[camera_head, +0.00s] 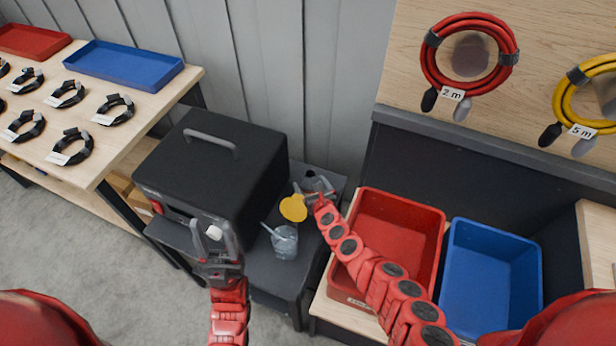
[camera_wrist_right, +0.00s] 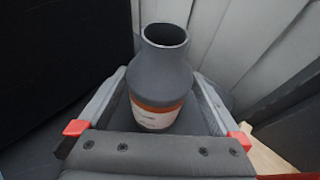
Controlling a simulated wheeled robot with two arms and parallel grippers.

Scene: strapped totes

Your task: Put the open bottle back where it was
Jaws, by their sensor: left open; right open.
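The open bottle (camera_wrist_right: 162,80) is dark grey with an orange and white label and an uncapped mouth. It stands upright between the spread fingers of my right gripper (camera_wrist_right: 158,128) in the right wrist view. In the head view the bottle (camera_head: 310,181) is small and partly hidden by my right gripper (camera_head: 318,193), at the back of the low dark stand (camera_head: 262,270). My left gripper (camera_head: 215,247) is open in front of the black box. A small white thing (camera_head: 213,232) shows between its fingers; I cannot tell whether it is touched.
A yellow disc (camera_head: 293,208) and a glass (camera_head: 285,242) with a stick in it are close to the bottle. The black box (camera_head: 215,160) with a handle stands left. Red (camera_head: 437,240) and blue (camera_head: 537,285) totes stand right. Cable coils hang behind.

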